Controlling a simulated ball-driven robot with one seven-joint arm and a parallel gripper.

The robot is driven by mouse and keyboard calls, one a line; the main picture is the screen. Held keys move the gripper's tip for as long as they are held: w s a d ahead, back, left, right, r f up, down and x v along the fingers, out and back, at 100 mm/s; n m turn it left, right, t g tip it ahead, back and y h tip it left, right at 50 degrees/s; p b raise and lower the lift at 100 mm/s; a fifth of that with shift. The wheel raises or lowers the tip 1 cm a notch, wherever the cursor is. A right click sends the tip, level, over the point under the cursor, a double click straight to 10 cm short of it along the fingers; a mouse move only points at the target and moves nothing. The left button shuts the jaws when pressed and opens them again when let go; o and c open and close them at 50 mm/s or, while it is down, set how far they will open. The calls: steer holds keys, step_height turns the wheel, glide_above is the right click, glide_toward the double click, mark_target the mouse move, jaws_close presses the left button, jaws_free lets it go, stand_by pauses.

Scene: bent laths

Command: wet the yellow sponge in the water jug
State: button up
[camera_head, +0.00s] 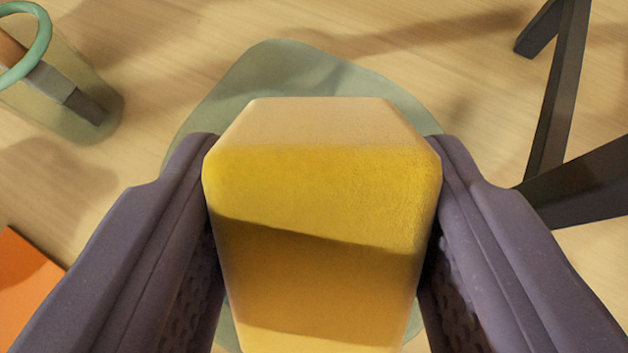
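The yellow sponge (320,195) is a thick block with bevelled edges and a paler far face. It fills the middle of the view between the two purple-grey fingers of my gripper (322,160). Both fingers press against its sides, so the gripper is shut on it. At the upper left, cut by the frame edge, is a see-through vessel (100,118) with a green ring; it may be the water jug. An orange-brown and grey piece shows in or behind it. I cannot see any water level.
A flat grey-green rounded shape (285,65) lies beneath the sponge, partly hidden by it. Dark bars (556,95) like stand legs are at the right. An orange flat thing (22,285) is at the lower left. Bare wooden surface shows at the top.

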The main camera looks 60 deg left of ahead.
mark_target(329, 250)
steer(key=shift+s+d+f, duration=0.1)
steer(key=shift+d+f, duration=0.25)
steer(key=shift+f, duration=0.1)
steer(key=shift+r, duration=0.25)
steer(key=r+p, duration=0.5)
steer(key=r, duration=0.1)
steer(key=shift+a+r+p, duration=0.2)
steer(key=shift+r+p, duration=0.1)
steer(key=shift+p, duration=0.1)
stand_by(1.5)
step_height(329, 250, up, 4)
steer(key=p, duration=0.3)
steer(key=shift+r+p, duration=0.1)
steer(key=shift+p, duration=0.2)
